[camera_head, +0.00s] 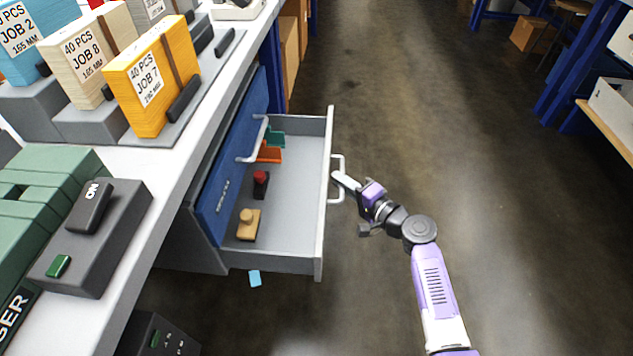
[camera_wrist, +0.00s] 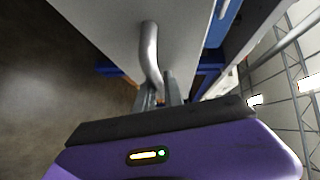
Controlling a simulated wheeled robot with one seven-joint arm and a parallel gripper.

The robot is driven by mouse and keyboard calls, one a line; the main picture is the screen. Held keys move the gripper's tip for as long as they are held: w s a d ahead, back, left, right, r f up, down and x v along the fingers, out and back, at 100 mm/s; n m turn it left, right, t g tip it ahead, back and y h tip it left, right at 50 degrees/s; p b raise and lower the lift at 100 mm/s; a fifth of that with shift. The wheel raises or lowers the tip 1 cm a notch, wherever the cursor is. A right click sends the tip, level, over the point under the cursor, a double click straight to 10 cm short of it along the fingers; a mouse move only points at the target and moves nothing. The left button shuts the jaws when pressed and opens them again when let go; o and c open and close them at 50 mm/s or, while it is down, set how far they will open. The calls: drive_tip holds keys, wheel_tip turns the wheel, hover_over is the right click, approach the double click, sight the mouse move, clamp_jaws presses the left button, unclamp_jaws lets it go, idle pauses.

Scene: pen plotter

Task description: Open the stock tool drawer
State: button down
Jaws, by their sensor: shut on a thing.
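The drawer (camera_head: 283,213) is pulled out from the blue-fronted cabinet under the bench, with its grey floor in plain view. Its white front panel (camera_head: 326,190) carries a pale bar handle (camera_head: 342,162). My gripper (camera_head: 338,182) is at that handle, on the outer side of the panel. In the wrist view the handle (camera_wrist: 149,45) runs down between the fingers (camera_wrist: 160,96), which are shut on it. Inside the drawer lie a red-topped black tool (camera_head: 261,185), a tan wooden tool (camera_head: 248,225), and green and orange pieces (camera_head: 272,143) at the back.
A blue drawer front (camera_head: 232,160) with its own handle is beside the open drawer, to the left. The bench top (camera_head: 150,190) holds labelled job blocks (camera_head: 155,80) and a dark ON switch box (camera_head: 92,240). A small blue piece (camera_head: 255,278) lies on the floor. Open floor (camera_head: 430,130) extends right.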

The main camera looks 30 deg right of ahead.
drive_tip(key=shift+s+d+f, duration=0.1)
drive_tip(key=shift+s+d, duration=0.55)
drive_tip(key=shift+d, duration=0.15)
drive_tip(key=shift+s+d, duration=0.6)
drive_tip(key=shift+d, duration=0.2)
drive_tip(key=c, duration=1.7)
unclamp_jaws()
drive_tip(key=s, duration=0.2)
drive_tip(key=s+p, duration=0.1)
drive_tip(key=s, duration=0.2)
drive_tip(key=s+d+r, duration=0.1)
drive_tip(key=s, duration=0.1)
drive_tip(key=shift+s+r+p, duration=0.1)
drive_tip(key=shift+s+p, duration=0.2)
drive_tip(key=shift+s, duration=0.05)
drive_tip(key=shift+d, duration=0.1)
